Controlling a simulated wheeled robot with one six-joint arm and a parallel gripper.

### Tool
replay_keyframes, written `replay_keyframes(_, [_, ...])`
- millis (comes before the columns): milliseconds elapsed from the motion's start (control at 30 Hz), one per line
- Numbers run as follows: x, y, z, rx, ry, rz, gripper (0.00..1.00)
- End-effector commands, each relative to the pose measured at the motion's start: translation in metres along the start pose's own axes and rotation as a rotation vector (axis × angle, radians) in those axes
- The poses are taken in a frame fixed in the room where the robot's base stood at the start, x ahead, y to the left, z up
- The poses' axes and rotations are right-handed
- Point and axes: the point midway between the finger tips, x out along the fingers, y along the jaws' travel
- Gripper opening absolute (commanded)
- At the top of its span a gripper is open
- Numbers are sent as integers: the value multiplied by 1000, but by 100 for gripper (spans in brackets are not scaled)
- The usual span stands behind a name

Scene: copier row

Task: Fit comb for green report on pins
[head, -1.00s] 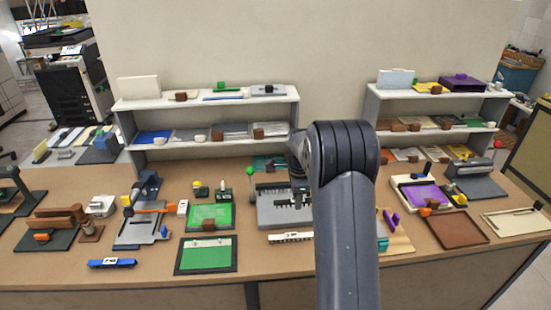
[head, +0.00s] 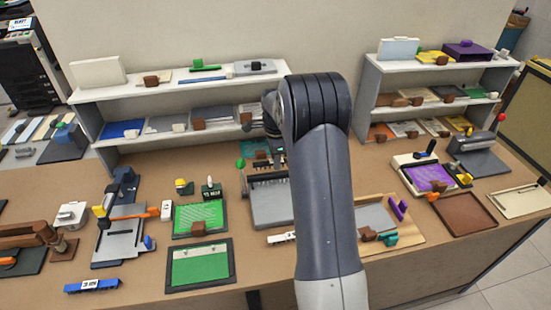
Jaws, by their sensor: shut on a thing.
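A grey comb-binding machine (head: 268,205) stands on the bench in the middle, with a dark toothed row along its upper part; my arm covers its right side. A green report (head: 199,214) lies in a dark tray left of the machine. A blue comb-like strip with a white label (head: 93,285) lies at the front left. My wrist hangs behind the raised elbow above the machine's back. My jaws and anything in them are hidden.
A dark-framed green board (head: 200,266) lies in front of the report tray. A wooden tray (head: 405,236) and a brown tray (head: 465,212) stand to the right. Two shelves (head: 180,92) (head: 440,61) stand at the back. Bare bench shows at the front left.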

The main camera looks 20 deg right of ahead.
Motion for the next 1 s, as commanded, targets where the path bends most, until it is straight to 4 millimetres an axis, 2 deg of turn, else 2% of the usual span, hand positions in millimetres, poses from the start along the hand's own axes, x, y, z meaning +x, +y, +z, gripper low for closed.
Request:
replay_keyframes(100, [-1, 0, 1, 0, 0, 0, 0])
replay_keyframes(367, [14, 0, 0, 0, 0, 1, 0])
replay_keyframes(1000, [64, 0, 0, 0, 0, 1, 0])
